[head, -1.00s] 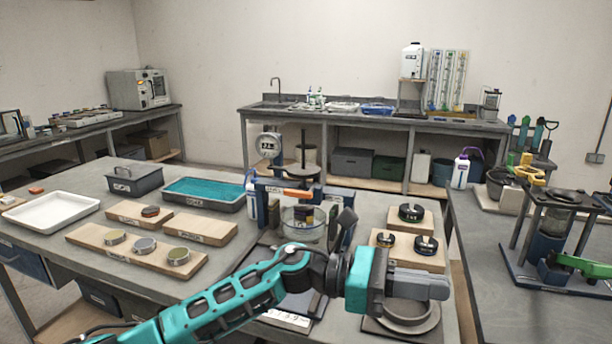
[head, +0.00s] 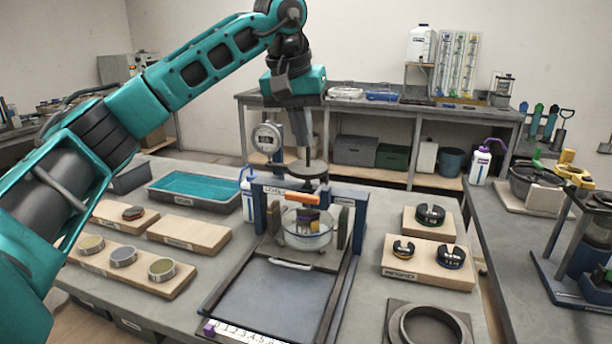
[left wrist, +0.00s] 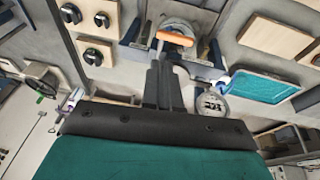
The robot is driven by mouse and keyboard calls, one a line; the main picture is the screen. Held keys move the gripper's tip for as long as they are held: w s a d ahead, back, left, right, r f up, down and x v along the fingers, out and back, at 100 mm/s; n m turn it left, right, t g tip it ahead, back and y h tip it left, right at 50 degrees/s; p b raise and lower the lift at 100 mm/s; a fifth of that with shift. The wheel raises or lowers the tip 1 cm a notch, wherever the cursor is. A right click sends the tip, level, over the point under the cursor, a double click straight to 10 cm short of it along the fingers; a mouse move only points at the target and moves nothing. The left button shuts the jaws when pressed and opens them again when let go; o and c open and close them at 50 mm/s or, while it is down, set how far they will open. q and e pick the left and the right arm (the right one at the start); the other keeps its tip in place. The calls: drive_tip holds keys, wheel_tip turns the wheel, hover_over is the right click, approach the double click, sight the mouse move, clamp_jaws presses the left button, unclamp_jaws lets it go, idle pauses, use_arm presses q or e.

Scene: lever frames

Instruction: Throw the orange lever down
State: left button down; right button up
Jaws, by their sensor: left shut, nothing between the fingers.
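The orange lever (head: 302,198) is a short bar lying across the front of the press-like fixture (head: 274,215), above a clear round dish (head: 306,228). It also shows in the left wrist view (left wrist: 174,38), just beyond the fingertips. My left gripper (head: 307,146) points down over the fixture, above and behind the lever in the head view. Its fingers are shut and empty, and they look apart from the lever. In the left wrist view the closed fingers (left wrist: 160,68) point toward the lever. My right gripper is in no view.
A post with a dark round plate (head: 307,170) stands close under my left gripper. A dial gauge (head: 267,138) and wash bottle (head: 249,195) stand left of the fixture. Wooden boards with weights (head: 430,263) lie right. A teal tray (head: 195,188) lies left.

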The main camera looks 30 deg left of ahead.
use_arm(q)
drive_tip(key=a+r+y, duration=0.1)
drive_tip(key=a+r, duration=0.1)
drive_tip(key=a, duration=0.1)
drive_tip(key=shift+r, duration=0.15)
drive_tip(key=b, duration=0.1)
approach(298, 193)
drive_tip(key=x, duration=0.5)
drive_tip(key=shift+w+a, duration=0.1)
drive_tip(key=shift+w, duration=0.1)
drive_tip(key=shift+f, duration=0.7)
